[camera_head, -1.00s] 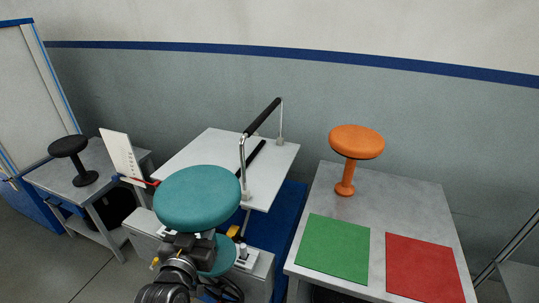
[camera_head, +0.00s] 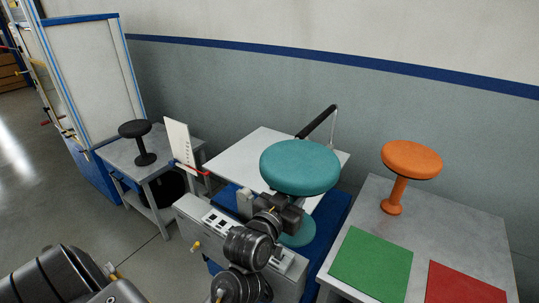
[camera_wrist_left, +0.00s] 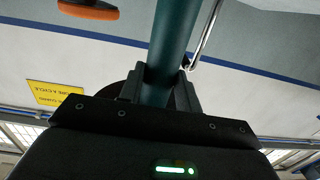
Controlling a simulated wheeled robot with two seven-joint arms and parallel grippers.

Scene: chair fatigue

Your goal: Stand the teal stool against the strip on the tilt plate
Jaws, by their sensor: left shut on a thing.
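The teal stool (camera_head: 300,168) is held upright, its round seat on top and its round base (camera_head: 298,232) below. My left gripper (camera_head: 292,214) is shut on its post, which also shows between the fingers in the left wrist view (camera_wrist_left: 172,45). The white tilt plate (camera_head: 236,154) is behind the stool, which covers much of its right part. I cannot tell a gap or contact between base and plate. The strip on the plate is hidden behind the stool. My right gripper is not in view.
A black bar (camera_head: 316,122) on metal posts stands over the plate's back. An orange stool (camera_head: 411,160) stands on the right table beside green (camera_head: 371,264) and red (camera_head: 462,285) mats. A black stool (camera_head: 136,130) and white upright panel (camera_head: 180,143) are at left. A control box (camera_head: 215,222) sits in front.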

